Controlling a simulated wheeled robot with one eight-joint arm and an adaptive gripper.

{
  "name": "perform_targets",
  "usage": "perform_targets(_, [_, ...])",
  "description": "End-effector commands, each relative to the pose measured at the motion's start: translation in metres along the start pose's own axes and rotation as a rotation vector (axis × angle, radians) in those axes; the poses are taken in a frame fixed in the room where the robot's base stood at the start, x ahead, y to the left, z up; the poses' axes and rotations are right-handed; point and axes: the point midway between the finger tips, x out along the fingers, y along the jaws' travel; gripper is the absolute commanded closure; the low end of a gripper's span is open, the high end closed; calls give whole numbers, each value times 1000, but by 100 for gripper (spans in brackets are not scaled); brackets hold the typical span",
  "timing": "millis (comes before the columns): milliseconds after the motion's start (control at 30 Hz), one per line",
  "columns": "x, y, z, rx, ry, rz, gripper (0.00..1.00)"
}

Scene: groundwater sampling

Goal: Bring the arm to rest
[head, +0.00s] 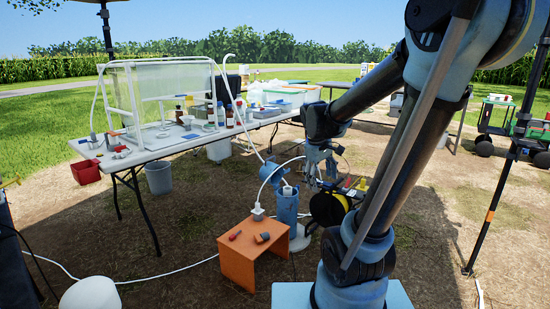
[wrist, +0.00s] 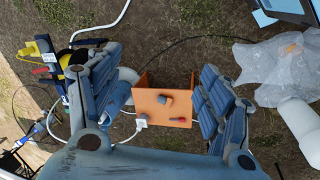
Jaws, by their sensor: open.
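My arm (head: 400,150) rises at the right of the head view and bends down towards the middle. My gripper (head: 318,165) hangs at its end, above the ground near the blue well pipe (head: 287,207). In the wrist view my gripper (wrist: 158,68) is open, its two blue fingers wide apart with nothing between them. Through that gap I see the orange stand (wrist: 152,106) below, with a grey-and-orange item (wrist: 165,100) and a red item (wrist: 177,120) on it. The gripper's fingertips are hard to make out in the head view.
A long white table (head: 170,150) with a clear tank (head: 160,90) and bottles stands at the left. The orange stand (head: 240,262) is in front of the well pipe. A clear plastic bag (wrist: 268,70) lies at the right of the wrist view. White hoses cross the ground.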

Motion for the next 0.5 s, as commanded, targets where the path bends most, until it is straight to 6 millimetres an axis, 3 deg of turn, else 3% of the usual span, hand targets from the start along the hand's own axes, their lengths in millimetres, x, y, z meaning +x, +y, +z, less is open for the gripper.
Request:
perform_targets(100, [0,-10,28,74,15,-18,28])
perform_targets(500, [15,-49,103,329,63,-84,28])
